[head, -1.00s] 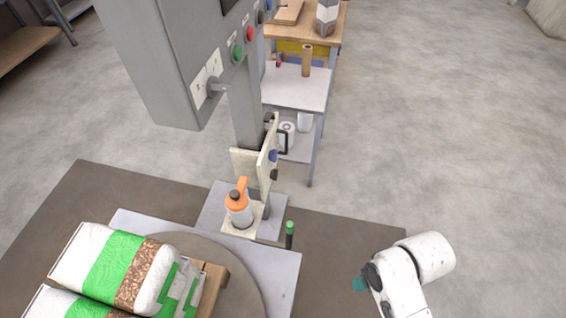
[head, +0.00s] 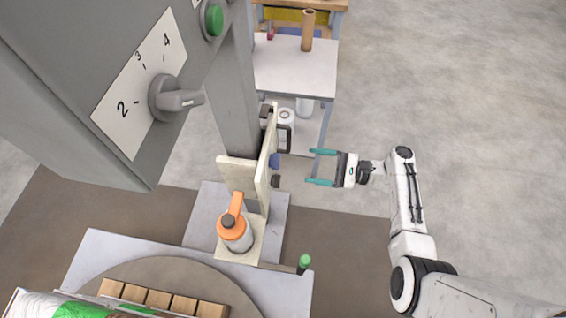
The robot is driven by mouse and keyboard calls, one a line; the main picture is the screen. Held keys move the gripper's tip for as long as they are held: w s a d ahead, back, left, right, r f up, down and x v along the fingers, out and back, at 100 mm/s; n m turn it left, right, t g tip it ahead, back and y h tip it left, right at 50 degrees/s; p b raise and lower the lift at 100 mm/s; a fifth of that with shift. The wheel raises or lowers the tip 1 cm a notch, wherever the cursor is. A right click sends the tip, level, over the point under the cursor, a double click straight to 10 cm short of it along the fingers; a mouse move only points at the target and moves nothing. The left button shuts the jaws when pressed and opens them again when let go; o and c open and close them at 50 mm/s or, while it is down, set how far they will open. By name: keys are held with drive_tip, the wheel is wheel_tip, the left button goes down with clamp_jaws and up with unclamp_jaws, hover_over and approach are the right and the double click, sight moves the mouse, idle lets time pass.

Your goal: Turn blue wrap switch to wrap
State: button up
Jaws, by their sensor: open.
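The blue switch (head: 274,160) shows as a small knob on the right face of an upright cream panel (head: 262,172). The panel is seen nearly edge-on, so the switch's setting and labels cannot be read. A dark knob (head: 276,181) sits just below it. My gripper (head: 310,166) is to the right of the panel, with its two teal fingers apart and pointing left at it. In the picture the fingers lie level with the blue switch, with a gap between. Nothing is between them.
A grey control box with a numbered dial (head: 172,98) hangs at upper left. A white-topped cart (head: 295,70) is behind. The floor at right is clear.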

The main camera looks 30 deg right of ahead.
sight(275, 161)
drive_tip(key=x, duration=0.9)
drive_tip(key=shift+w+a, duration=0.15)
drive_tip(key=shift+a, duration=0.25)
drive_tip(key=shift+c, duration=0.2)
drive_tip(key=c, duration=1)
drive_tip(key=shift+f+n+b, duration=0.1)
drive_tip(key=shift+n+b, duration=0.2)
drive_tip(key=shift+b, duration=0.05)
drive_tip(key=n+b, duration=0.3)
drive_tip(key=n, duration=0.2)
drive_tip(key=n+b, duration=0.3)
drive_tip(key=n, duration=0.3)
drive_tip(key=shift+f+b, duration=0.2)
drive_tip(key=shift+b, duration=0.1)
